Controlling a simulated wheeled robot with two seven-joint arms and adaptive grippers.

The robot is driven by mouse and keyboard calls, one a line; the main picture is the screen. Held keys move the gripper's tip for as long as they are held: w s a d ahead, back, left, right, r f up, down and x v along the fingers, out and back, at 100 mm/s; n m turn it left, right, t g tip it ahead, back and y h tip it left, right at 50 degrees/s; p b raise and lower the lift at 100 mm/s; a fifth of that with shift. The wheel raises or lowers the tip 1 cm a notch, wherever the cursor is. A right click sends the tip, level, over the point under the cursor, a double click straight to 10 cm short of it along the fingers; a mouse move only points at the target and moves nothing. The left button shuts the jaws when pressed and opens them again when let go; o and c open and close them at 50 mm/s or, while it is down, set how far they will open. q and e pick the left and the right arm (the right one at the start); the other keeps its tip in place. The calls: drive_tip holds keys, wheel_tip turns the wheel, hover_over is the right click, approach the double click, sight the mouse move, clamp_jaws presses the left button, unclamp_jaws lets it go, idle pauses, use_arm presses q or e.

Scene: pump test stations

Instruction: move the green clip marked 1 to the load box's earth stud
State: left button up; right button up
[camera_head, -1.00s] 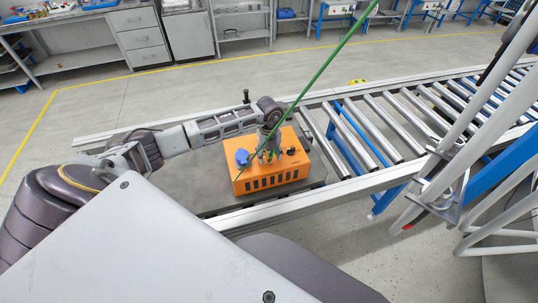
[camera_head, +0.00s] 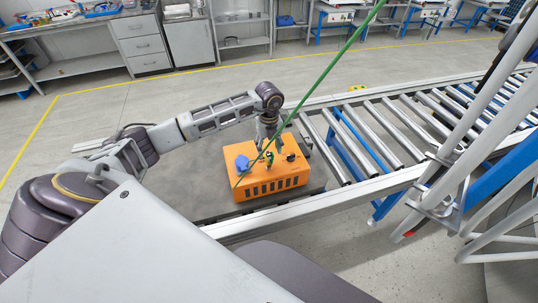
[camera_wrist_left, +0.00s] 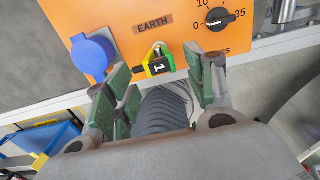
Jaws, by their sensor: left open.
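The load box (camera_head: 250,186) is orange and sits on the grey end of the conveyor. The green clip marked 1 (camera_wrist_left: 159,62) stands on the box beside the EARTH label, its black tag facing my left wrist camera. It also shows in the head view (camera_head: 269,159). The earth stud is not visible; the clip covers that spot, so its hold cannot be seen. My left gripper (camera_head: 269,139) is open just above the clip. In the left wrist view its green-padded fingers (camera_wrist_left: 158,72) are spread either side of the clip, apart from it. My right gripper is not in view.
A blue socket cover (camera_wrist_left: 92,56) and a black dial (camera_wrist_left: 220,18) flank the clip on the box. A thin green line (camera_head: 335,62) crosses the head view diagonally over the box. Conveyor rollers (camera_head: 385,130) lie to the right, with pale frame tubes (camera_head: 470,130) beyond.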

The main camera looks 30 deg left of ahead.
use_arm(q)
drive_tip(key=shift+r, duration=2)
